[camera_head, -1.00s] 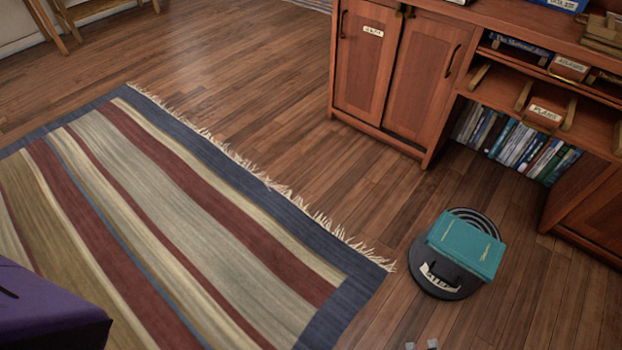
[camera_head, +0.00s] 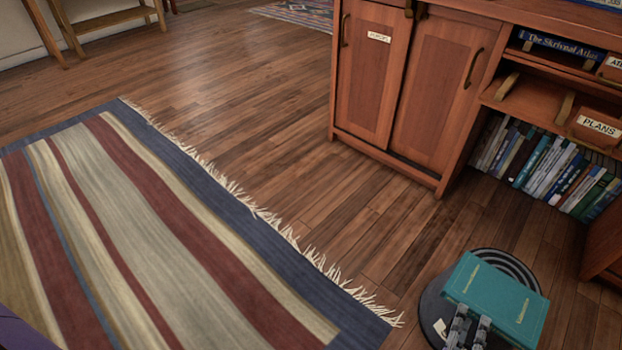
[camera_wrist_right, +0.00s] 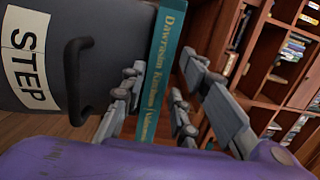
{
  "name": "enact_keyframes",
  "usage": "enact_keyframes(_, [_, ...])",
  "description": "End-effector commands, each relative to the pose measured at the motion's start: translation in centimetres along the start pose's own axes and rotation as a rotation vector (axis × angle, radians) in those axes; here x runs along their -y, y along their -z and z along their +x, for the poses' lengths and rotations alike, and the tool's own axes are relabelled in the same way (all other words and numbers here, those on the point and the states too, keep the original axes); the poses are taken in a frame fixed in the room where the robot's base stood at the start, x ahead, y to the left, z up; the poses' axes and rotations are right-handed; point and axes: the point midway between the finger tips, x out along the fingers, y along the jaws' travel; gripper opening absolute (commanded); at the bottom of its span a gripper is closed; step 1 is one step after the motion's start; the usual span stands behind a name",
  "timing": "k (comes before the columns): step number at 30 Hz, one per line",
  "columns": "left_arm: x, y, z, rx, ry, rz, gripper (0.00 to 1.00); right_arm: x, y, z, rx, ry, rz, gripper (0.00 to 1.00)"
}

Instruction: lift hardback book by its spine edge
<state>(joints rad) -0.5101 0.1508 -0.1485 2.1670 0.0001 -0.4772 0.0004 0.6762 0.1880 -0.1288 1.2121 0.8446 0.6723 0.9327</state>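The teal hardback book (camera_head: 497,295) lies flat on a round dark step stool (camera_head: 433,303), its cover up. In the right wrist view its spine (camera_wrist_right: 162,70) with pale lettering runs up the middle, and the stool's "STEP" label (camera_wrist_right: 30,58) shows at the left. My right gripper (camera_head: 470,328) is at the book's near left edge. In the wrist view its fingers (camera_wrist_right: 158,88) are apart, one on each side of the spine. I cannot tell whether they touch it. My left gripper is not in view.
A striped rug (camera_head: 170,230) with a fringe covers the floor at left. A wooden cabinet (camera_head: 440,95) stands behind, with a low shelf of several books (camera_head: 550,165) at right. Bare wood floor (camera_head: 370,215) lies between rug, cabinet and stool.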

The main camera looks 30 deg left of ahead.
Motion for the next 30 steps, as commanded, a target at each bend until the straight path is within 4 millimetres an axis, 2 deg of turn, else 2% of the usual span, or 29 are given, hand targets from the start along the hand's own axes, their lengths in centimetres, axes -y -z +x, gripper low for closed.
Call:
enact_keyframes(3, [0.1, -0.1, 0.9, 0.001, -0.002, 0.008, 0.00, -0.3, 0.2, 2.0, 0.001, 0.001, 0.001, 0.28])
enact_keyframes(8, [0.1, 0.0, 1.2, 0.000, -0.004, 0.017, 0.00, -0.2, 0.2, 3.8, 0.001, -0.001, -0.001, 0.28])
enact_keyframes(14, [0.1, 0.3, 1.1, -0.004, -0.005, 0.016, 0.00, 0.0, 0.3, 3.9, 0.000, 0.001, -0.002, 0.28])
enact_keyframes(21, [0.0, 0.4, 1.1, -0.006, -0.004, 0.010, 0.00, 0.0, 0.3, 3.9, -0.001, 0.002, -0.002, 0.00])
enact_keyframes(30, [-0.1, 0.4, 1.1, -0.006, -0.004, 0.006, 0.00, 0.2, 0.4, 4.0, -0.002, 0.008, -0.003, 0.00])
